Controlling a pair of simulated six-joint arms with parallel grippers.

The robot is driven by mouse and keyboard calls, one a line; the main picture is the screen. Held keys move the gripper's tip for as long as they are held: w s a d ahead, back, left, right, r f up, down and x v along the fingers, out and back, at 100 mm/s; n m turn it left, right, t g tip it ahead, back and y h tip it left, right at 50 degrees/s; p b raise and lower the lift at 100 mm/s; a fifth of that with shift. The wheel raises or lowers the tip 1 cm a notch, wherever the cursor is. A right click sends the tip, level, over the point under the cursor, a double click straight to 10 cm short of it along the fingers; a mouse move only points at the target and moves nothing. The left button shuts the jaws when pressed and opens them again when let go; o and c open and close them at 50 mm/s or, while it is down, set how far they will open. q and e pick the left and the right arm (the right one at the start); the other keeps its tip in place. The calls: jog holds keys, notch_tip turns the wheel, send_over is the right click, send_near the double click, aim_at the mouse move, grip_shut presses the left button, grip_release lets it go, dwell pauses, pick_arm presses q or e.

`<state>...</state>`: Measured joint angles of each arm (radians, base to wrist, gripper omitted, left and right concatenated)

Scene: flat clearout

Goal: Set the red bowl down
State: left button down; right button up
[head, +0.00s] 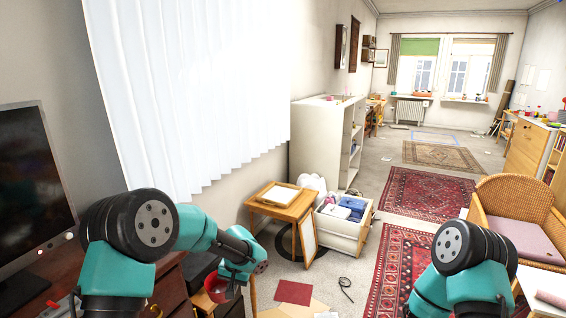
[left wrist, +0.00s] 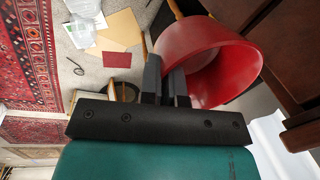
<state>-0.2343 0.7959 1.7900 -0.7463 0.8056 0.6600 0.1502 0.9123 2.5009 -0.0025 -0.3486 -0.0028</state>
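The red bowl (left wrist: 218,55) hangs tilted in the left wrist view, its opening turned toward the lower right. My left gripper (left wrist: 167,74) is shut on the bowl's rim, with one finger on each side of the wall. In the head view a small part of the red bowl (head: 215,292) shows below my left wrist, mostly hidden by the arm. My right arm stands at the lower right of the head view, but its gripper is out of the picture.
A dark wooden desk with a monitor (head: 32,195) is at the left. A small wooden table (head: 283,206) with a frame stands ahead, beside a white crate (head: 340,232) of folded items. A wicker chair (head: 520,215) is at the right. A red sheet (head: 293,292) lies on the floor.

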pick_arm(q)
jog(key=d+f+n, duration=0.1)
jog(key=d+f, duration=0.8)
jog(key=f, duration=0.3)
jog(key=shift+w+f+n, duration=0.15)
jog(key=shift+w+n, duration=0.2)
jog(key=shift+n, duration=0.05)
jog(key=s+a+f, duration=0.2)
jog(key=a+f, duration=0.1)
jog(key=a, duration=0.4)
jog(key=s+a+f, duration=0.3)
jog(key=a, duration=0.4)
jog(key=shift+f, duration=0.3)
jog(key=shift+r, duration=0.1)
